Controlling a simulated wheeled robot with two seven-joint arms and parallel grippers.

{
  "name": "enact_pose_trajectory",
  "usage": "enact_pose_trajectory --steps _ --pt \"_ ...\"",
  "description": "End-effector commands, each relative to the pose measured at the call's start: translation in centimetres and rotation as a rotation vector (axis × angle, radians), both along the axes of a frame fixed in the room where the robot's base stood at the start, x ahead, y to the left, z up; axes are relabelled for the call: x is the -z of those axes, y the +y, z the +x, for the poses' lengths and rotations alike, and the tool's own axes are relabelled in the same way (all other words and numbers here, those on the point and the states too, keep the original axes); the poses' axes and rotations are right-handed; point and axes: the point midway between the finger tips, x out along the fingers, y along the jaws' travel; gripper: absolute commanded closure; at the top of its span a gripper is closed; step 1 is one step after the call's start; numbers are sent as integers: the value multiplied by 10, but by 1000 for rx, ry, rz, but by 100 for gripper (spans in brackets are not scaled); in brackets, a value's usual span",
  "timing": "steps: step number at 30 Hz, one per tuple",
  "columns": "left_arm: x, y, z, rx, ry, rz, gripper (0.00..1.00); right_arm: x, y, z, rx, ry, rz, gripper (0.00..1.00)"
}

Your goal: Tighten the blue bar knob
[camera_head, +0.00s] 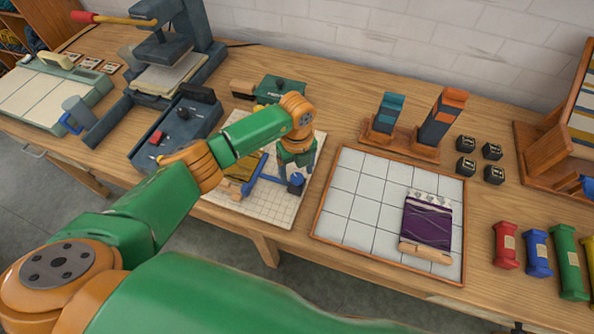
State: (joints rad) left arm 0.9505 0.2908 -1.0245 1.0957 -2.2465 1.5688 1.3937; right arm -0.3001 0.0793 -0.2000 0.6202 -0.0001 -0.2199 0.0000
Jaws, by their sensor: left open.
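The blue bar (262,178) lies across a white gridded board (262,212) at the middle of the bench. A dark blue knob (296,184) stands at the bar's right end. My left gripper (296,161) points down just above the knob, with its jaws open. Whether its fingertips touch the knob I cannot tell. My left forearm hides part of the board and the things on it. My right gripper is not in view.
Right of the board is a tiled tray (340,215) with a purple woven piece (427,222). A dark press (165,55) stands at back left.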

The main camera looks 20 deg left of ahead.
Motion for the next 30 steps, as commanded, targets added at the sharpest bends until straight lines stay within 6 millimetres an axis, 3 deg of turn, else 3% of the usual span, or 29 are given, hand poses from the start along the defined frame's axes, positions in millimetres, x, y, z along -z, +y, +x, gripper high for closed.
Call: enact_pose_trajectory --steps 4,11,19,30 --pt "14 0 0 1 1 -1 26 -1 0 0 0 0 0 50" --pt "16 -1 0 3 -1 -3 28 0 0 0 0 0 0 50" --pt "15 -1 0 3 -1 -4 100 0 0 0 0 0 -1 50" --pt "16 -1 0 62 -1 -4 100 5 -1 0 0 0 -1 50"
